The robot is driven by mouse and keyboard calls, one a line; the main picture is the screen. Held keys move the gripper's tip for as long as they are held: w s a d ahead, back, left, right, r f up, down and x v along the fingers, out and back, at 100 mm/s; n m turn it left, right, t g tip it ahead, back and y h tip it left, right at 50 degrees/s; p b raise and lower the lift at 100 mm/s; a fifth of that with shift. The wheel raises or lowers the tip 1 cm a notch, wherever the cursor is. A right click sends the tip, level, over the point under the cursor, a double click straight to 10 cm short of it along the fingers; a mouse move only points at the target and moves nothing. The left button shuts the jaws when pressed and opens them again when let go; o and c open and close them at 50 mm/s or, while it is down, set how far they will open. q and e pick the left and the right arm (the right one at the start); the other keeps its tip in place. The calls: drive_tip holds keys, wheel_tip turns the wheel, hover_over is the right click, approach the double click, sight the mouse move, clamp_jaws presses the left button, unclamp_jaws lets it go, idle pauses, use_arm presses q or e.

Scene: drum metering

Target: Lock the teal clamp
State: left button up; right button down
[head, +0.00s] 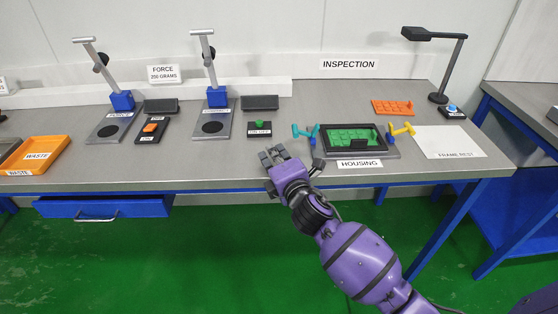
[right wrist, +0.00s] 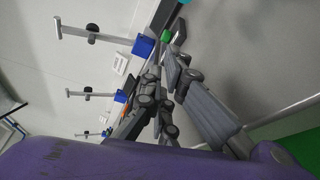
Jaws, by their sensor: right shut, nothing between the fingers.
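The teal clamp (head: 305,131) stands at the left side of the black-framed housing (head: 355,153), with its handle sticking up and out to the left. A teal part (right wrist: 184,2) also shows at the top edge of the right wrist view. A yellow clamp (head: 401,129) is on the housing's right side. Green material shows inside the frame. My right gripper (head: 274,154) is shut and empty near the bench's front edge, left of and in front of the teal clamp, apart from it. Its dark fingers (right wrist: 178,62) show in the right wrist view. My left gripper is not in view.
A green button box (head: 259,128) stands behind and left of my right gripper. Two press stands (head: 213,122) are farther left. An orange tray piece (head: 393,107), a lamp (head: 438,97) and a white frame-rest sheet (head: 450,143) are at right. Bare bench lies left of the gripper.

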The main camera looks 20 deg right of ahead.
sight(268, 155)
drive_tip(key=w, duration=0.4)
drive_tip(key=shift+a+f, duration=0.15)
drive_tip(key=d, duration=0.1)
drive_tip(key=s+d+r, duration=0.1)
drive_tip(key=shift+s+d+p, duration=0.15)
drive_tip(key=shift+d+p, duration=0.2)
drive_tip(key=shift+d, duration=0.05)
drive_tip(key=shift+s+d, duration=0.2)
drive_tip(key=shift+d, duration=0.3)
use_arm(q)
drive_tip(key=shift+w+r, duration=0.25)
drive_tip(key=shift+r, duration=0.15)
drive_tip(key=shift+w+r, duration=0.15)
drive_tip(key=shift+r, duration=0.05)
use_arm(e)
drive_tip(key=shift+d+r+m, duration=0.1)
drive_tip(key=shift+r+m, duration=0.2)
drive_tip(key=shift+m, duration=0.1)
